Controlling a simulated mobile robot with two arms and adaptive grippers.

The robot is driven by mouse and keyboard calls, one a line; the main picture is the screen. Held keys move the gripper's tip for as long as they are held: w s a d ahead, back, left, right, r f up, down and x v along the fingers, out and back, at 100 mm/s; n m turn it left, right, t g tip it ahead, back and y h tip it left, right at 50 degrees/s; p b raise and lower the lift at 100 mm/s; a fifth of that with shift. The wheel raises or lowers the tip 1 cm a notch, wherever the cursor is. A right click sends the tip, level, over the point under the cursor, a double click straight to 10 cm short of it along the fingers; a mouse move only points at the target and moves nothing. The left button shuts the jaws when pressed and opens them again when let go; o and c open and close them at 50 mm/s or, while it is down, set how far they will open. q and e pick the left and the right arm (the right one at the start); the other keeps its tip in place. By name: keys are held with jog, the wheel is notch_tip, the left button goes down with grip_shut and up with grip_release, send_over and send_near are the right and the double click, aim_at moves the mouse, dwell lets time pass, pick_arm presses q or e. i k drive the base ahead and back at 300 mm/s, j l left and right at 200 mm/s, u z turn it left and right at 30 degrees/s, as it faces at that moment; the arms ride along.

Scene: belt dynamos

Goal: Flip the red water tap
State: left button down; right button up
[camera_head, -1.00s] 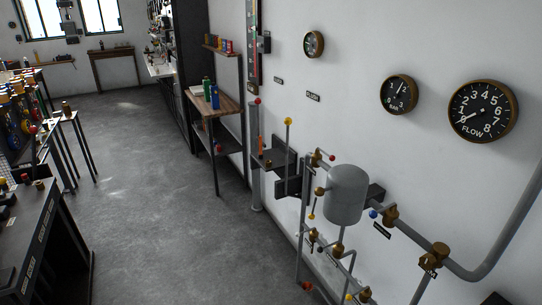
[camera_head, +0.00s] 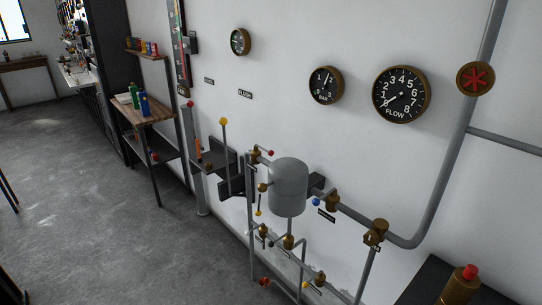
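A round brass fitting with a red star-shaped handle (camera_head: 475,79), which looks like the red water tap, is on the vertical grey pipe at the upper right. Other small red knobs show too: one (camera_head: 270,153) by the grey tank and one (camera_head: 265,282) low on the pipework. I cannot tell for certain which one the task means. Neither of my grippers is in view.
A grey tank (camera_head: 288,187) with pipes and brass valves stands along the wall. Gauges (camera_head: 401,94) hang above it. A dark bench (camera_head: 425,283) with a red-topped brass part (camera_head: 462,285) is at the lower right. Grey floor (camera_head: 90,210) is open at left.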

aim_at(270, 152)
jog(key=z, duration=0.35)
jog(key=i+j+z, duration=0.15)
jog(key=z, duration=0.15)
jog(key=i+j+z, duration=0.1)
jog(key=j+z, duration=0.55)
jog(key=i+j, duration=0.05)
